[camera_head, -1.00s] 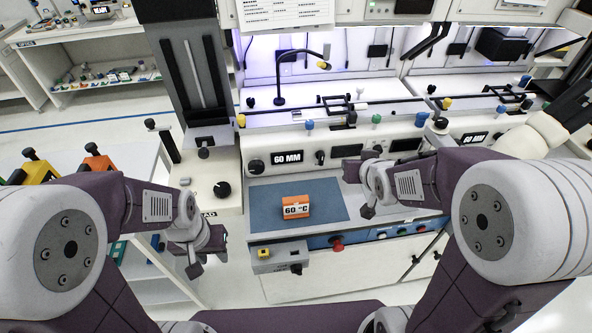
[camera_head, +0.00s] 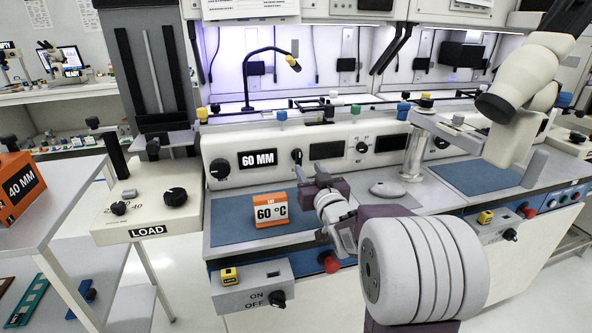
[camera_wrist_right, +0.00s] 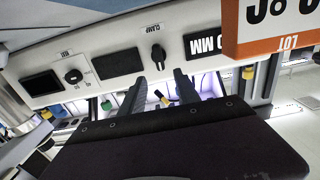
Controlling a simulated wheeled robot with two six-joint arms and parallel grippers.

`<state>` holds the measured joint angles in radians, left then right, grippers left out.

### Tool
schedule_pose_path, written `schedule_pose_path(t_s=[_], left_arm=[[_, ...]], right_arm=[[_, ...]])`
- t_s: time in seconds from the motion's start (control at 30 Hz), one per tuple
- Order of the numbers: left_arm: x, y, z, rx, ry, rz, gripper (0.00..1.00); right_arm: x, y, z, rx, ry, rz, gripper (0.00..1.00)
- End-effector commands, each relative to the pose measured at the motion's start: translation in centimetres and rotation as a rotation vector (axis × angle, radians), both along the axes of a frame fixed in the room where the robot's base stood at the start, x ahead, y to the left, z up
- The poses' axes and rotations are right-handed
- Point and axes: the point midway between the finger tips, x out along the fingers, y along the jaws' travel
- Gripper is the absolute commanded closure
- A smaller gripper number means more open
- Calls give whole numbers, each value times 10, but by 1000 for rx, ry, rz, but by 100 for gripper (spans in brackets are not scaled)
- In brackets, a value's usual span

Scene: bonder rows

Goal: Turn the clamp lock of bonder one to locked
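Bonder one's front panel (camera_head: 352,136) bears a 60 MM sign and, to its right, a small black clamp knob (camera_head: 296,156). In the right wrist view, which is upside down, this knob (camera_wrist_right: 157,53) sits under the word CLAMP, its grip roughly upright; I cannot read lock marks. My right gripper (camera_head: 312,178) is in front of the panel, below and right of the knob. In the right wrist view its two fingers (camera_wrist_right: 160,78) are apart with nothing between them, and the knob shows beyond the gap, apart from the tips. My left gripper is not in view.
An orange 60 °C lot block (camera_head: 270,211) stands on the blue mat (camera_head: 228,226) below the panel. A box with an ON/OFF knob (camera_head: 277,298) and a red button (camera_head: 328,262) are at the front edge. A LOAD unit (camera_head: 148,205) stands at left.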

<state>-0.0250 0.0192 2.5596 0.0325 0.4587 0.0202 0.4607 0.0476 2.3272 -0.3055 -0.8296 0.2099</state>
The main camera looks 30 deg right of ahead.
Motion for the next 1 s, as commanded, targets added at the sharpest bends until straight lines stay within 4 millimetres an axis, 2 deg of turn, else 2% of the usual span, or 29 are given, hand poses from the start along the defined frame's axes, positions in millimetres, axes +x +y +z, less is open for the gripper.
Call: schedule_pose_path(t_s=[0.07, 0.3, 0.43, 0.6, 0.8, 0.83, 0.97, 1.0], left_arm=[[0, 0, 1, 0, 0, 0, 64], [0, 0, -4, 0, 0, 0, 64], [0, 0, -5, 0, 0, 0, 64], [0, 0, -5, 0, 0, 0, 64], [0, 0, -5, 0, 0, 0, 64], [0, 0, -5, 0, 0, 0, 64], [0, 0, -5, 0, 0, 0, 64], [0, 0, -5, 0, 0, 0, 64]], right_arm=[[7, -1, 0, 1, 2, 1, 62], [55, -12, 0, 1, 2, 2, 62], [76, -17, 0, 1, 2, 1, 62], [87, -20, 1, 0, 1, 2, 62], [88, -20, 1, 0, 2, 1, 62], [88, -20, 1, 0, 2, 1, 65], [88, -20, 1, 0, 2, 1, 100], [88, -20, 1, 0, 2, 1, 100]])
